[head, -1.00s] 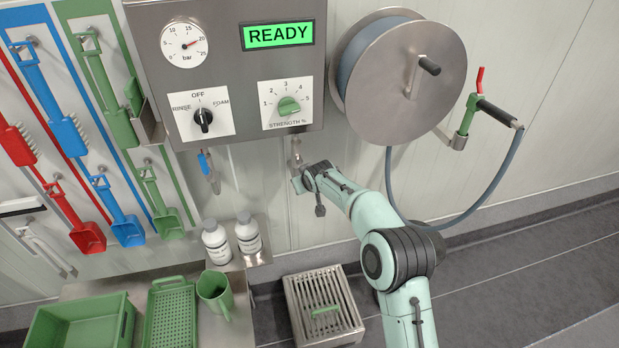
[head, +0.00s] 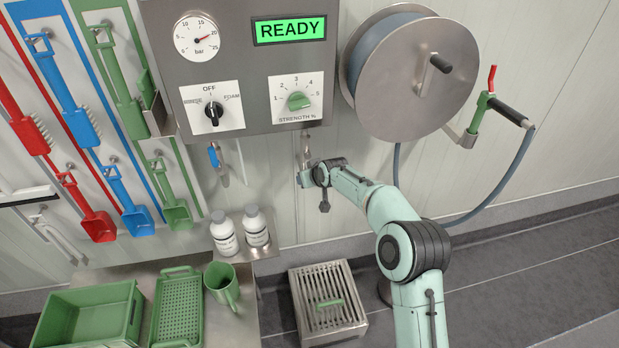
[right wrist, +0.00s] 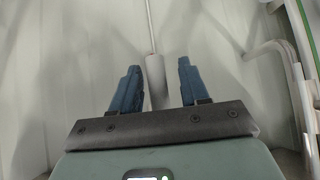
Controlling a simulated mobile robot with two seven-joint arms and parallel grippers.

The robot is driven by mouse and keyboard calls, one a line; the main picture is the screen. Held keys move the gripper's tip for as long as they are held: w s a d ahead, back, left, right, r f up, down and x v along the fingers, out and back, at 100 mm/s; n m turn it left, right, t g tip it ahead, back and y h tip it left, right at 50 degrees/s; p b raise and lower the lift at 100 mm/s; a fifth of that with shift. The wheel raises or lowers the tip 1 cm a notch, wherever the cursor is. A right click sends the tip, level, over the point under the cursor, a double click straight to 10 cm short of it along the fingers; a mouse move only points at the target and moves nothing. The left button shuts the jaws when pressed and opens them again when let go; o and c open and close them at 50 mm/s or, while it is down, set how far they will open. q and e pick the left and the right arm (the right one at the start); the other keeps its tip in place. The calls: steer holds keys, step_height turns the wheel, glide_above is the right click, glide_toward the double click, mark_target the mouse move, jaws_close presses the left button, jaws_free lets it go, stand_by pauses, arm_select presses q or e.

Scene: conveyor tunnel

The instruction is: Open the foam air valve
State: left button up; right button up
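A blue-handled lever (head: 214,155) hangs on a pipe under the steel control panel, left of my right gripper; I cannot tell for sure that it is the foam air valve. My right gripper (head: 303,179) is near the wall below the panel's right part, just under a short metal fitting (head: 306,147). In the right wrist view its two blue fingers (right wrist: 156,88) are apart. A pale grey cylinder (right wrist: 155,72) on a thin rod shows between them; contact is not clear. My left gripper is out of view.
The panel (head: 250,75) carries a gauge, a READY display and two knobs; the mode knob (head: 212,112) points near OFF. A hose reel (head: 415,75) is at right. Bottles (head: 224,235), green containers (head: 88,315) and a floor grate (head: 328,302) are below.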

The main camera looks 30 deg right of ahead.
steer(key=v, duration=1.3)
steer(key=shift+s+b, duration=0.2)
steer(key=shift+b, duration=0.1)
